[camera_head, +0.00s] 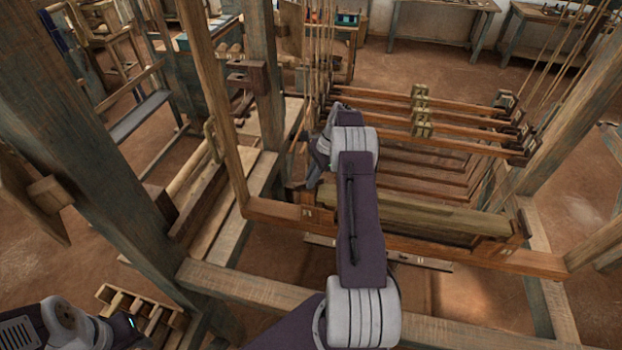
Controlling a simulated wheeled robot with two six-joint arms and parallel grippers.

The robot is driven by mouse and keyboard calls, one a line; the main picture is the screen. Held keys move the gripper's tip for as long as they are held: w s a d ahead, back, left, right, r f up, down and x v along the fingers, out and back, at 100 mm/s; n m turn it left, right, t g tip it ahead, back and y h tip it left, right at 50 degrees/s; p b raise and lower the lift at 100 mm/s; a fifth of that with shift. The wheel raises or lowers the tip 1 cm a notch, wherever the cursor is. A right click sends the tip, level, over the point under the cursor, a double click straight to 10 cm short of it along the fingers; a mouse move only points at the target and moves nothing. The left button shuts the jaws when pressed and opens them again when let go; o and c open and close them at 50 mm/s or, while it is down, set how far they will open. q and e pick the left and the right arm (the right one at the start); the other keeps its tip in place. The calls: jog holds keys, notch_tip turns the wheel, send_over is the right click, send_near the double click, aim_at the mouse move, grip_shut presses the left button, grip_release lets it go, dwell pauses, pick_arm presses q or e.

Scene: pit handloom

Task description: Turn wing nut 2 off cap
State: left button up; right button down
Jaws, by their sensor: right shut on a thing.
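My right arm reaches up the middle, and its gripper (312,178) points down at the left end of a thick pale wooden bar (430,212), which I take to be the cap. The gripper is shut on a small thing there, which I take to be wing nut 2. The nut is hidden by the wrist and too small to make out. My left arm shows only its wrist links at the bottom left; its fingers are outside the picture.
Swinging frame uprights (215,110) and a lower crossbar (470,258) surround the right gripper. Several heddle bars (430,122) hang behind it. A thick post (95,150) stands left. A slatted wooden rack (150,312) lies beside my left wrist.

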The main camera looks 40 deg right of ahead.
jog(key=shift+w+n+g, duration=0.1)
jog(key=shift+n+g, duration=0.4)
jog(key=shift+n, duration=1.3)
jog(key=c, duration=1.5)
grip_release()
jog(key=shift+o, duration=0.2)
jog(key=shift+r, duration=0.15)
